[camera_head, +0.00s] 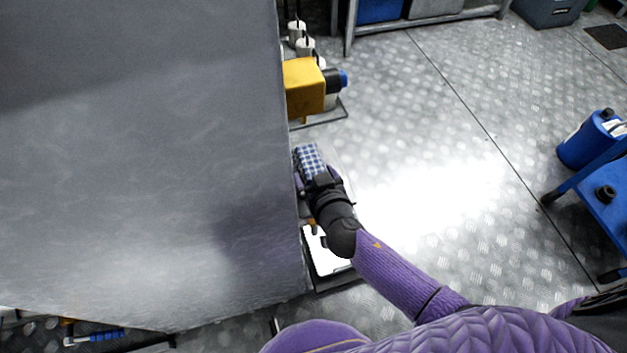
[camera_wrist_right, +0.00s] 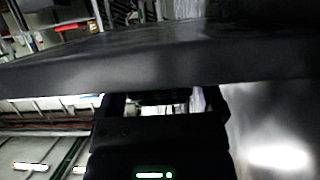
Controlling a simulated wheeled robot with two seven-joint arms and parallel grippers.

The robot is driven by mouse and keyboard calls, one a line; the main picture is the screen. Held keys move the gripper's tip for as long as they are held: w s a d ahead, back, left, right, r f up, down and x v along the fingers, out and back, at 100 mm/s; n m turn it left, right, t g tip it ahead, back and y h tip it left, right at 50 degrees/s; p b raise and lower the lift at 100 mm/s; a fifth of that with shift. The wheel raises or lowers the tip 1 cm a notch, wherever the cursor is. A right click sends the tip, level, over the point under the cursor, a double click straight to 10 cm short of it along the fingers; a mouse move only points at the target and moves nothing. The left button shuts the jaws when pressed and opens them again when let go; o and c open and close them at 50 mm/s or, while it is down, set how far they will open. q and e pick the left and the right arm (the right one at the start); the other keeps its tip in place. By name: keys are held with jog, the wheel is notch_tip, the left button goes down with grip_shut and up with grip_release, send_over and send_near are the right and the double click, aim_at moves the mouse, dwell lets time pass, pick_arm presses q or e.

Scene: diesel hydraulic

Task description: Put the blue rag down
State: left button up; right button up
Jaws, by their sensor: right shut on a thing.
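The blue rag (camera_head: 309,160) is a blue and white checkered cloth beside the right edge of a large grey panel. My right gripper (camera_head: 318,180) is shut on the rag, whose checkered part shows beyond the fingers. In the right wrist view the dark gripper (camera_wrist_right: 165,105) points at a dark edge, and a pale patch between the fingers is too blurred to name. What lies directly under the rag is hidden. My left gripper is in neither view.
The large grey panel (camera_head: 140,150) fills the left and blocks what is behind it. A yellow block (camera_head: 304,86) stands beyond the rag. A white item (camera_head: 322,252) lies below my right wrist. A blue cart (camera_head: 606,185) stands far right. The metal floor (camera_head: 440,170) between is clear.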

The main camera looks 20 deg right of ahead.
jog(key=shift+a+f, duration=0.1)
jog(key=shift+f, duration=0.15)
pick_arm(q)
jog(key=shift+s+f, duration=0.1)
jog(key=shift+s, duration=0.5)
pick_arm(e)
jog(key=o, duration=1)
jog(key=shift+c, duration=0.2)
jog(key=shift+s+r+p, duration=0.25)
jog(key=shift+r+p, duration=0.1)
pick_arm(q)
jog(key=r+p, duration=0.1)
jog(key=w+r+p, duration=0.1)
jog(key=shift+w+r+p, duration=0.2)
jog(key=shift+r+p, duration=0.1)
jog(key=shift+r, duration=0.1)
pick_arm(e)
jog(key=v, duration=1.1)
jog(key=shift+s, duration=0.25)
